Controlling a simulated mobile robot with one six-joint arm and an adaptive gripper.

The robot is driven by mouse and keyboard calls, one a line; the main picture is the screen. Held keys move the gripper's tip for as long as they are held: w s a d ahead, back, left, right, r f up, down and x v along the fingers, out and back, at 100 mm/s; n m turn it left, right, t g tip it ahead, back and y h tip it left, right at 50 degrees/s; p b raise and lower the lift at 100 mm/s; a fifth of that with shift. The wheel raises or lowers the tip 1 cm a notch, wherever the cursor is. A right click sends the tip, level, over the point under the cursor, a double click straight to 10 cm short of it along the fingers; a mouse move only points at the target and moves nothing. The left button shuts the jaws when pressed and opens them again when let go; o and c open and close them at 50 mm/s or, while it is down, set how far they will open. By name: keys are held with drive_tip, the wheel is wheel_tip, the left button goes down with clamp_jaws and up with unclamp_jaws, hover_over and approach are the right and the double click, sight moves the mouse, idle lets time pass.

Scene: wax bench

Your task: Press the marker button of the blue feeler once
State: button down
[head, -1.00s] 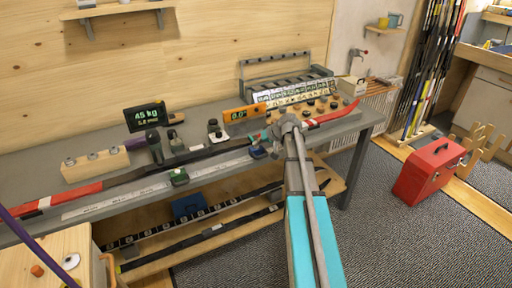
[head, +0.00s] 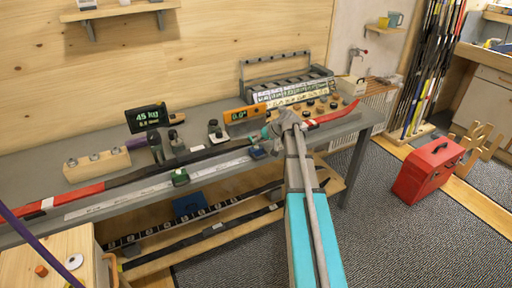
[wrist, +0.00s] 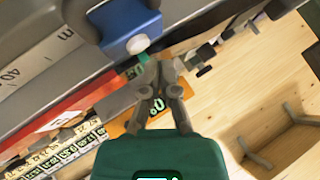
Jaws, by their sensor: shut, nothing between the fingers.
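The blue feeler (head: 257,152) sits at the front edge of the bench, on the pale ruler strip below the red and black ski. In the wrist view, the blue feeler (wrist: 128,22) is at the top, with its round white button (wrist: 138,44) facing me. My gripper (head: 272,131) is over the ski beside the blue feeler. In the wrist view, the fingertips of my gripper (wrist: 150,62) are shut and empty, just below the white button. Whether they touch it I cannot tell. The green feeler (head: 180,177) is further left on the strip.
The red-ended ski (head: 120,182) lies along the bench. An orange level (head: 241,113) and a dark display (head: 146,117) stand behind it. A wooden block with knobs (head: 97,165) is at left. A red toolbox (head: 430,171) stands on the floor at right.

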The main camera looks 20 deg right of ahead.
sight(257, 147)
drive_tip(key=shift+r+p, duration=2.25)
drive_tip(key=shift+r, duration=0.2)
drive_tip(key=s+a+f+g+h, duration=0.2)
drive_tip(key=s+a+g, duration=0.1)
drive_tip(key=s+a, duration=0.8)
drive_tip(key=s+a+f+n+g+h+p, duration=0.1)
drive_tip(key=s+a+f+g+h, duration=0.1)
drive_tip(key=s+a, duration=1)
drive_tip(key=shift+s+a+g+h, duration=0.15)
drive_tip(key=shift+s+g+h, duration=0.65)
drive_tip(key=shift+s+g, duration=0.4)
drive_tip(key=shift+f, duration=0.1)
